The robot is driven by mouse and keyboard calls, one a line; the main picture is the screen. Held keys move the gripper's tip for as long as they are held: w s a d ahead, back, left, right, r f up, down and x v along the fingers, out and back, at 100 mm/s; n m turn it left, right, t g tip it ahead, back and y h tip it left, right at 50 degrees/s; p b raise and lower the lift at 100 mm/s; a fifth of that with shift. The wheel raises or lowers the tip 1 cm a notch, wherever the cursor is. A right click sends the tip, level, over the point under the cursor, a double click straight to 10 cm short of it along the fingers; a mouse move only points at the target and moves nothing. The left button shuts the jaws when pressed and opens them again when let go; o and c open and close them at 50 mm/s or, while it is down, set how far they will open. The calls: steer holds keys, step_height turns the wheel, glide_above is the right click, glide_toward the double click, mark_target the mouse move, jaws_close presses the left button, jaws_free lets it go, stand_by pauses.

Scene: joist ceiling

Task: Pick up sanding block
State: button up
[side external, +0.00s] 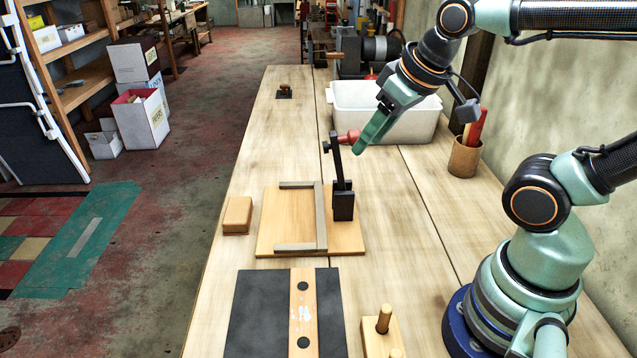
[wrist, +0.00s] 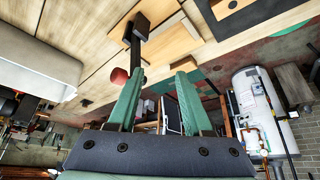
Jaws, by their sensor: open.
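The sanding block looks to be the tan rectangular block (side external: 237,215) lying flat on the bench, left of the board with grey strips. In the wrist view a small tan piece just beyond the right fingertip (wrist: 187,65) may be the same block, partly hidden. My gripper (side external: 361,147) is open and empty, high above the bench and to the right of the block, well apart from it. Its two green fingers (wrist: 160,82) show spread in the wrist view.
A black upright stand (side external: 343,200) with a red knob (side external: 348,137) stands on the board (side external: 300,205), close to my fingertips. A white tub (side external: 430,125) is behind. A black-and-wood plate (side external: 262,310) and pegged block (side external: 378,335) lie in front.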

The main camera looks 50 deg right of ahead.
steer(key=o, duration=0.7)
steer(key=shift+c, duration=0.2)
steer(key=m+g, duration=0.4)
steer(key=m, duration=0.4)
glide_above(238, 209)
steer(key=s, duration=0.2)
step_height(238, 209, down, 11)
steer(key=f, duration=0.4)
steer(key=w+f, duration=0.1)
steer(key=f, duration=0.3)
steer(key=w+f, duration=0.1)
steer(key=f, duration=0.3)
steer(key=shift+f, duration=0.2)
